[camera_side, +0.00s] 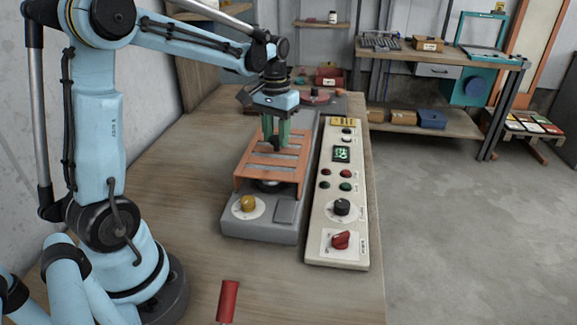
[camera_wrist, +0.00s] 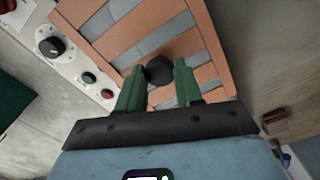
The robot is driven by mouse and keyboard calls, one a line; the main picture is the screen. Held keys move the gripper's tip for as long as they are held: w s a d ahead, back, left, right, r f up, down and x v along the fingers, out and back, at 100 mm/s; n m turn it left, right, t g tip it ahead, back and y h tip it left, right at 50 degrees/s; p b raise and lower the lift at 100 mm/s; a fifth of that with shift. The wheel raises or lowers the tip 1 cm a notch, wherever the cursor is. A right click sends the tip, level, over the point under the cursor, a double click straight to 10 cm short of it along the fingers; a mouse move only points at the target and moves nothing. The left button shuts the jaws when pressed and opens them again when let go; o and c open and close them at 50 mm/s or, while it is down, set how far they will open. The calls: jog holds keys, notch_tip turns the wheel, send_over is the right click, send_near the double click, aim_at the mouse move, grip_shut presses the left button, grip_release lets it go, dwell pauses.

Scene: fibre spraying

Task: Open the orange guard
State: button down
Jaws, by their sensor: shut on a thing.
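The orange guard (camera_side: 259,171) is a slatted cover lying over the middle of a grey machine (camera_side: 229,224) on the bench. It looks low and closed over the machine, with a dark round part showing under its near edge. In the wrist view the guard (camera_wrist: 112,46) fills the upper middle, with a dark round knob (camera_wrist: 159,70) on it. My gripper (camera_side: 276,142) points down at the guard. In the wrist view the green fingers of my gripper (camera_wrist: 159,75) are on both sides of the knob, shut on it. The side view partly hides the knob behind the fingers.
A pale control panel (camera_side: 330,215) with a black dial, a red switch and several buttons stands right of the machine. A yellow knob (camera_side: 247,203) is at the machine's near end. A red-handled tool (camera_side: 228,299) lies at the bench front. The bench left of the machine is clear.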

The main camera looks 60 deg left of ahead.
jog(key=w+a, duration=1.2)
dwell(0.3)
jog(key=shift+a, duration=0.1)
jog(key=c, duration=0.7)
grip_release()
jog(key=shift+c, duration=0.2)
jog(key=d+r, duration=1.1)
jog(key=shift+s+d, duration=0.25)
jog(key=shift+d, duration=0.15)
